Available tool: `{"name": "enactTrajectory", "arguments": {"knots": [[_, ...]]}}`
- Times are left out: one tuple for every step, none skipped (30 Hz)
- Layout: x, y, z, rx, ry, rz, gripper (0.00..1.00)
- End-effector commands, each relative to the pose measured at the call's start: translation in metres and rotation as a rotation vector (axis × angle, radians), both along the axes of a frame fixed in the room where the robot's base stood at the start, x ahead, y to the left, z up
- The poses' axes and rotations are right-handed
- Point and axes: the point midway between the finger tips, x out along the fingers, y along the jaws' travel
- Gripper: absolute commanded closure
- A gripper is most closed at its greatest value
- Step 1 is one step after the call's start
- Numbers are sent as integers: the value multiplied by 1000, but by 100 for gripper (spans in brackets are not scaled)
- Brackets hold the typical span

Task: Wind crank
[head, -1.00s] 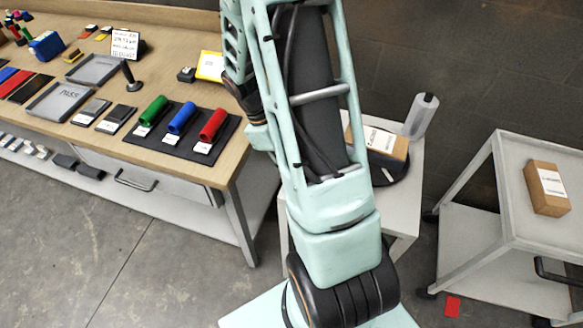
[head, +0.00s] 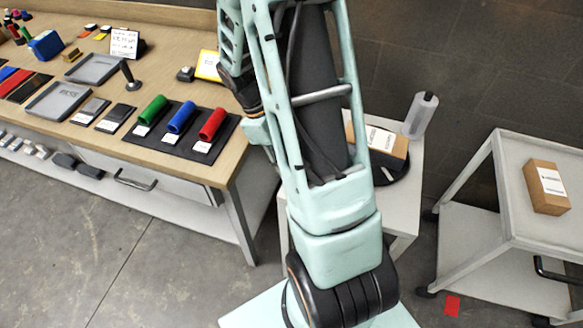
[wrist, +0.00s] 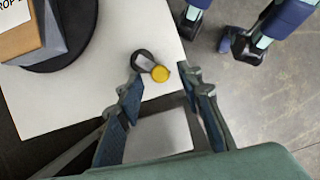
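A small crank shows in the wrist view, with a round black hub, a short grey arm (wrist: 149,64) and a yellow knob (wrist: 160,74). It sits at the white stand's top (wrist: 60,95). My gripper (wrist: 163,84) is open in the wrist view, its two dark fingers apart on either side of the knob. The fingertips lie about level with the knob in the picture; I see no contact. The crank and my gripper are hidden in the head view. A black turntable (head: 388,174) on the same stand carries a labelled cardboard box (head: 384,139).
A grey cart (head: 545,222) with another box (head: 546,187) is at right. The wooden bench (head: 205,165) at left holds green, blue and red cylinders on a black mat (head: 222,150).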

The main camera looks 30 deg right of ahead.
Motion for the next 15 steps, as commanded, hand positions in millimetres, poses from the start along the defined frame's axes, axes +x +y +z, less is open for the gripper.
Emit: {"name": "enactTrajectory", "arguments": {"knots": [[5, 2, 10, 0, -6, 2, 66], [7, 4, 16, 0, -6, 2, 66], [10, 5, 24, -1, -7, 2, 66], [12, 7, 30, -1, -6, 3, 66], [14, 8, 37, 0, -6, 2, 66], [16, 11, 45, 0, -7, 2, 66], [18, 12, 50, -1, -5, 2, 66], [20, 13, 56, -1, -5, 2, 66], [23, 15, 63, -1, -5, 2, 66], [24, 16, 68, 0, -4, 2, 66], [26, 18, 73, 0, -5, 2, 66], [27, 19, 78, 0, -2, 2, 66], [28, 20, 82, 1, -3, 3, 66], [29, 21, 85, 0, -2, 3, 66], [30, 22, 88, 1, -2, 2, 66]]}}
